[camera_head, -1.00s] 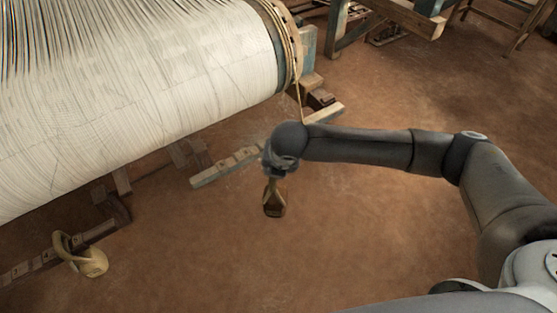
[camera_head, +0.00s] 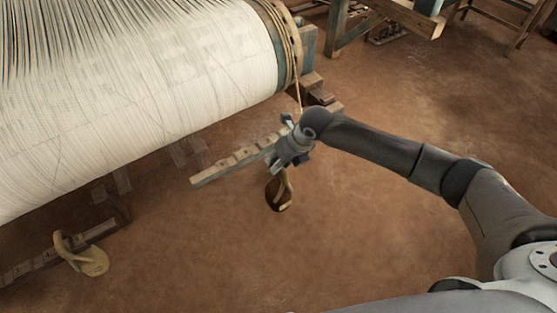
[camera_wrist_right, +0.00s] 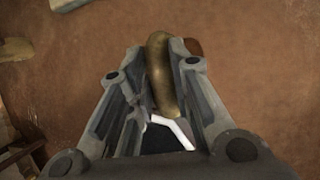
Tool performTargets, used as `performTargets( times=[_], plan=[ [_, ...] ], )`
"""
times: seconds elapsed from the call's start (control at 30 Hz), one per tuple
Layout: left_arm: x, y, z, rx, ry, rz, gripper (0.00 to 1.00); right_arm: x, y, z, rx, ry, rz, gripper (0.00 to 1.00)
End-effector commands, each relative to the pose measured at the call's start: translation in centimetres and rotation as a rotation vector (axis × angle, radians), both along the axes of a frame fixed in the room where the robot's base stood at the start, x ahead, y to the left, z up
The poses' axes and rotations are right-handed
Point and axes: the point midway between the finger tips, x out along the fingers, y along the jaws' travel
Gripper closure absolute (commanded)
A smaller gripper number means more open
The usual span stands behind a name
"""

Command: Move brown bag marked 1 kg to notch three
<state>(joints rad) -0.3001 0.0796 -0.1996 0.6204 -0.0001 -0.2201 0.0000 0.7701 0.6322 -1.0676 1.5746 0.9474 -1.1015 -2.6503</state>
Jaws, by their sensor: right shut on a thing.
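A dark brown bag (camera_head: 279,195) with a tan loop handle hangs from my right gripper (camera_head: 281,167), above the floor or in front of it. No marking is legible on it. My right gripper is shut on the handle; in the right wrist view the handle (camera_wrist_right: 160,72) runs between the two fingers, and a sliver of the brown body shows to its right. A notched wooden bar (camera_head: 222,168) lies just behind and left of the gripper. Which notch is number three cannot be read. My left gripper is not in view.
A second, tan bag (camera_head: 91,263) with a loop handle sits by another notched bar (camera_head: 22,270) at the lower left. The large warp roll (camera_head: 170,85) fills the upper left, with a cord (camera_head: 297,85) at its right end. The floor at centre is clear.

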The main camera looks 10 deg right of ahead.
Motion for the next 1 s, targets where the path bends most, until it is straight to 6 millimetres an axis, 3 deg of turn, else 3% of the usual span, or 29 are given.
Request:
performTargets(
  times=[0.27,1.0],
  plan=[
    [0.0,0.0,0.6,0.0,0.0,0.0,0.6,-0.7,-0.2,0.4,0.004,-0.006,0.013,1.0],
    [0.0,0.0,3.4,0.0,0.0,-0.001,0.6,-5.9,-2.2,0.8,0.002,-0.005,0.011,1.0]
  ],
)
